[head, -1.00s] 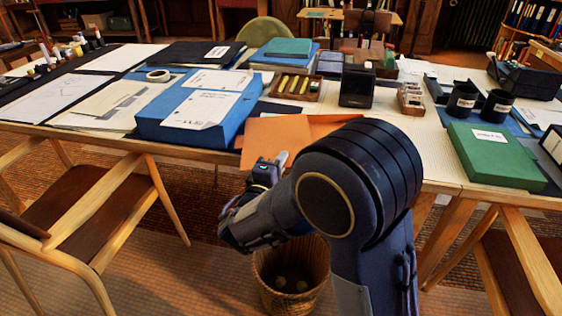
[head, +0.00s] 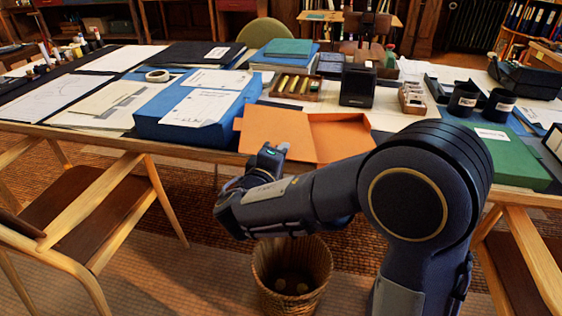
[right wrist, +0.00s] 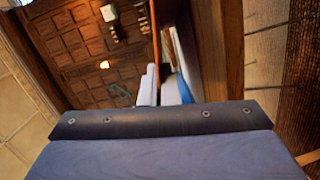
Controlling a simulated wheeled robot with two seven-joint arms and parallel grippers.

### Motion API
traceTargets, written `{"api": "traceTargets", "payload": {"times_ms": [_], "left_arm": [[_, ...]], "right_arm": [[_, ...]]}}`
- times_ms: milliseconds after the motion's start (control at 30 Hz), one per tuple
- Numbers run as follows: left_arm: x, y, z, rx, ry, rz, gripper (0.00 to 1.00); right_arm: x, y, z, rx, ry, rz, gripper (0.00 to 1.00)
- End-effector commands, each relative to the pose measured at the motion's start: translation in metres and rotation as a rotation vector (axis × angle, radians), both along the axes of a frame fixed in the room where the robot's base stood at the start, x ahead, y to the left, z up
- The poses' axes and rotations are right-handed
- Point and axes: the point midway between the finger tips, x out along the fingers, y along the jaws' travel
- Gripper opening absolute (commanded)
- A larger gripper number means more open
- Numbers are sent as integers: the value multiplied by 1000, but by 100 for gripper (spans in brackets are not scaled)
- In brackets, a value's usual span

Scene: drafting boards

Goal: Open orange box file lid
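The orange box file shows as two broad orange panels at the table's front edge in the head view. The left panel (head: 275,127) tilts up slightly beside the right part (head: 340,132), with a seam between them, so the lid looks opened out to the left. My right gripper (head: 268,157) is in front of the left panel's lower edge. I cannot tell whether it touches the panel. Its fingers are small and partly hidden, so its opening is unclear. The right wrist view shows mostly the wrist housing. My left gripper is not in view.
A blue box file (head: 165,125) with papers stands left of the orange one. A green box file (head: 505,158) and two black cups (head: 463,98) are at the right. A black holder (head: 357,86) stands behind. A wicker basket (head: 290,275) and a wooden chair (head: 95,205) stand in front.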

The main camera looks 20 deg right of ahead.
Motion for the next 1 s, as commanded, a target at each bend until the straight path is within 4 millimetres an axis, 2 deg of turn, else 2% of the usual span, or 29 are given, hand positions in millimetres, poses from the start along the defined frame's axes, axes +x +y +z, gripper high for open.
{"api": "traceTargets", "payload": {"times_ms": [100, 400, 967, 1000], "left_arm": [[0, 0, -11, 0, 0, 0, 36], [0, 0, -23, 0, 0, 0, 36], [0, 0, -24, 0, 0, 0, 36], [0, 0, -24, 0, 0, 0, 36]], "right_arm": [[-1, -2, 4, 77, -28, -1, 0], [-2, -5, 15, 201, -71, -1, 0], [-2, -5, 19, 232, -81, 0, 0], [-2, -5, 19, 232, -81, 0, 7]]}}
